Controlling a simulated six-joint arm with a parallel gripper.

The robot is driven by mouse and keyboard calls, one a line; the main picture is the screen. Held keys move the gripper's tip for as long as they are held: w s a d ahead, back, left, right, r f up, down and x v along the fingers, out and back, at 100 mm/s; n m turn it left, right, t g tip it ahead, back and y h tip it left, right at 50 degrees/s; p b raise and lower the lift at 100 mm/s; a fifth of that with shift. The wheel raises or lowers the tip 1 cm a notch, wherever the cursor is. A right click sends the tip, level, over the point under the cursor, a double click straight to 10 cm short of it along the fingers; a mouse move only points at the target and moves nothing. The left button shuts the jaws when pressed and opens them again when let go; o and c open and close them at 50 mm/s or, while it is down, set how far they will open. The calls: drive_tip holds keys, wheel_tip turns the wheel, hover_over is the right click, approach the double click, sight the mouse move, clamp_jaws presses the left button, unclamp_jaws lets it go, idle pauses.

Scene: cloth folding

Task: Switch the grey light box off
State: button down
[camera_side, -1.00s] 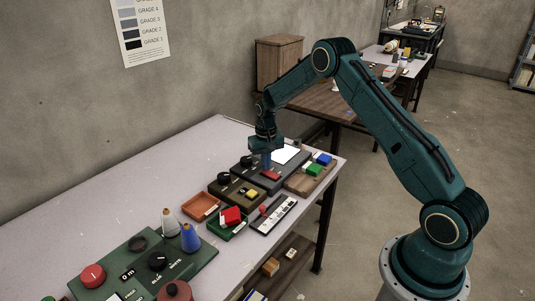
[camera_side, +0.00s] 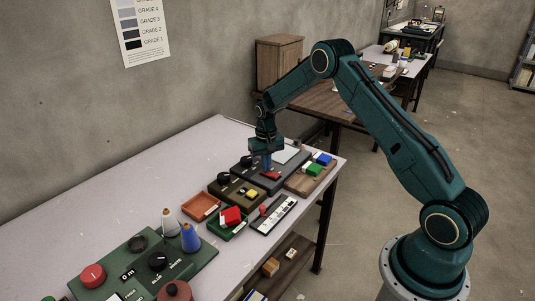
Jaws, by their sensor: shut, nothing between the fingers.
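The grey light box (camera_side: 262,182) lies flat on the pale bench, left of a wooden board. A red rocker switch (camera_side: 273,176) sits on the front part of the box. My gripper (camera_side: 267,168) is shut and points straight down at the box, right by the red switch. I cannot tell whether its fingertips touch the switch. My gripper hides part of the box and part of the panel.
The wooden board (camera_side: 301,184) carries green and blue blocks. The bench's back left is clear.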

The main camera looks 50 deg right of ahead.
wheel_tip(320, 180, up, 7)
idle(1.1)
drive_tip(key=s+a+r+n+t, duration=0.1)
drive_tip(key=s+a+r, duration=0.5)
drive_tip(key=r, duration=0.4)
drive_tip(key=s+a+r+n+t, duration=0.2)
drive_tip(key=s+a+r, duration=0.4)
drive_tip(key=r, duration=0.5)
drive_tip(key=s+a+r+n+t, duration=0.1)
drive_tip(key=s+a, duration=0.2)
drive_tip(key=s, duration=0.8)
drive_tip(key=s+a+r+n+t, duration=0.1)
drive_tip(key=s+a+n, duration=0.1)
drive_tip(key=s, duration=1)
drive_tip(key=shift+a+t, duration=0.3)
drive_tip(key=shift+a, duration=0.2)
